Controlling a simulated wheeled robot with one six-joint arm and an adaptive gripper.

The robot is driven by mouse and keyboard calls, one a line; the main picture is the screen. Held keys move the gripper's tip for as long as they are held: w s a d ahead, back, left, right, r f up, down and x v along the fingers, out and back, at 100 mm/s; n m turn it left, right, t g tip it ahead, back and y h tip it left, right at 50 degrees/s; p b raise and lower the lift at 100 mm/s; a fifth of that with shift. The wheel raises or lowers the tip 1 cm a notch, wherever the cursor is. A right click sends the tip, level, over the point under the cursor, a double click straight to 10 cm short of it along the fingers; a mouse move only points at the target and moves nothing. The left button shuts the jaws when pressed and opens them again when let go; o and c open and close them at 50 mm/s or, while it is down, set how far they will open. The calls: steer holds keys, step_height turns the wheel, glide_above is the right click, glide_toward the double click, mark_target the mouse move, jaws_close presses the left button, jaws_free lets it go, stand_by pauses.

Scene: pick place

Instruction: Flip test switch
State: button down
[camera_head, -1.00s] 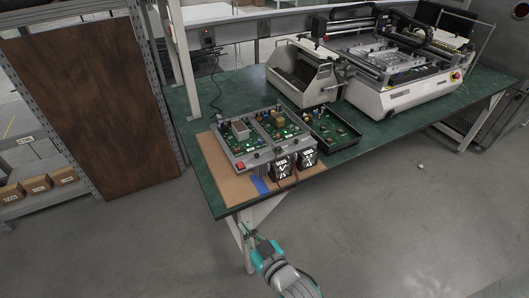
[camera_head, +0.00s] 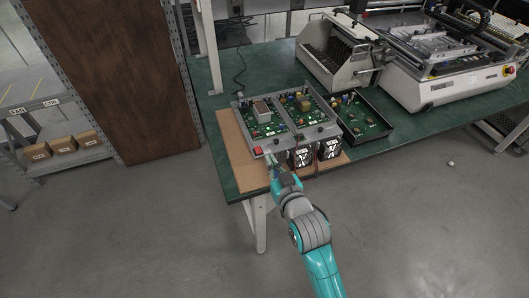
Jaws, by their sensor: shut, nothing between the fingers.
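The test fixture (camera_head: 287,133) is a grey frame holding two green circuit boards, on a brown mat (camera_head: 233,150) at the near left corner of the bench. A red switch (camera_head: 258,151) sits on the frame's front left corner. My gripper (camera_head: 270,160) is shut and empty, at the fixture's front edge just right of and below the red switch. I cannot tell whether the fingertips touch the fixture. The switch's position is too small to read.
Two black fans (camera_head: 302,157) stand at the fixture's front, right of my gripper. A black tray with a board (camera_head: 360,117) lies to the right. Grey machines (camera_head: 438,75) stand farther back on the green bench (camera_head: 400,140).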

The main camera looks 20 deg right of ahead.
glide_above(260, 155)
steer(key=f, duration=0.1)
steer(key=shift+f, duration=2.1)
